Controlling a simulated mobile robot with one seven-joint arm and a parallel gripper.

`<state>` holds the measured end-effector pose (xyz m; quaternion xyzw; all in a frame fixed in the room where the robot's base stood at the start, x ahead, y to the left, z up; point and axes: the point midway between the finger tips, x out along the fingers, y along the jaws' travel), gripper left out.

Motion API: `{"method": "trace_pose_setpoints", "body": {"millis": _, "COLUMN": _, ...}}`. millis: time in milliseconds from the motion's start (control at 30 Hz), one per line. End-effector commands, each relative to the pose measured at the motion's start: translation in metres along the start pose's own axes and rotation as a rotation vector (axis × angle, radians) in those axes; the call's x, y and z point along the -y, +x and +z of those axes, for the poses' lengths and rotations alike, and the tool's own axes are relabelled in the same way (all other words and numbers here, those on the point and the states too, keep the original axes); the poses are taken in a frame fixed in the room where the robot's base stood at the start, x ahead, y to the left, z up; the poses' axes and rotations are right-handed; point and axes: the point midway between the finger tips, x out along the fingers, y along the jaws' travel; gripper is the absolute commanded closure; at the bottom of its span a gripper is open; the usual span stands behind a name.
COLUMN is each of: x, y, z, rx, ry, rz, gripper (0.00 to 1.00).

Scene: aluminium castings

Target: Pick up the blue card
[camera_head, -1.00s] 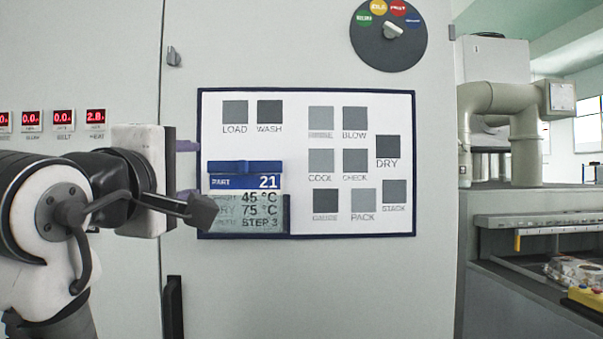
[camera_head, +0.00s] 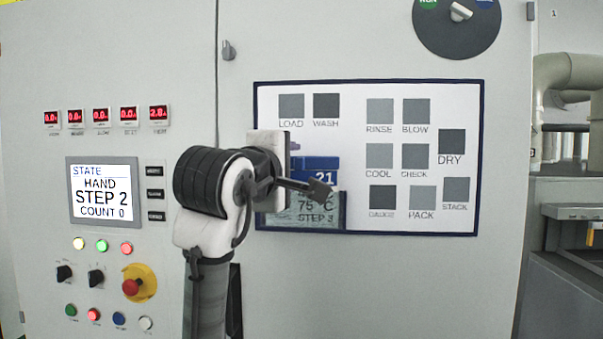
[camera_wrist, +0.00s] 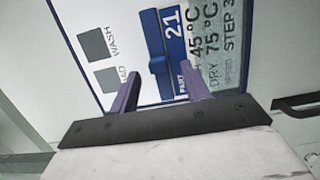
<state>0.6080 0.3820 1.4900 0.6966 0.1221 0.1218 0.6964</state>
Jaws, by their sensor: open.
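The blue card (camera_head: 327,172) is on the white board, with "21" on its blue band and a pale lower part reading 75 °C and STEP 3. In the head view my wrist hides its left part. In the wrist view the card (camera_wrist: 175,48) appears turned on its side, with a raised blue bar (camera_wrist: 157,62) along its top. My gripper (camera_wrist: 160,88) is open and empty. Its two purple fingers point toward the card, one to each side of the bar in the picture. I cannot tell how much gap is left to it.
The white board (camera_head: 300,88) has a dark blue frame and several grey squares with labels, on a grey cabinet face. Left of my arm are a state screen (camera_head: 102,192), knobs, buttons and a red emergency stop (camera_head: 131,287). A dark handle shows in the wrist view (camera_wrist: 297,105).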

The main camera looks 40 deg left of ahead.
Motion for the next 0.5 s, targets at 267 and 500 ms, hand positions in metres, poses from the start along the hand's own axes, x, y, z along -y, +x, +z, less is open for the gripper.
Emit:
{"method": "trace_pose_setpoints", "body": {"millis": 267, "x": -0.003, "y": 0.028, "z": 0.000, "rx": 0.000, "ry": -0.001, "rz": 0.001, "gripper": 0.53}}
{"method": "trace_pose_setpoints", "body": {"millis": 500, "x": -0.002, "y": 0.028, "z": 0.000, "rx": 0.000, "ry": 0.000, "rz": 0.001, "gripper": 0.57}}
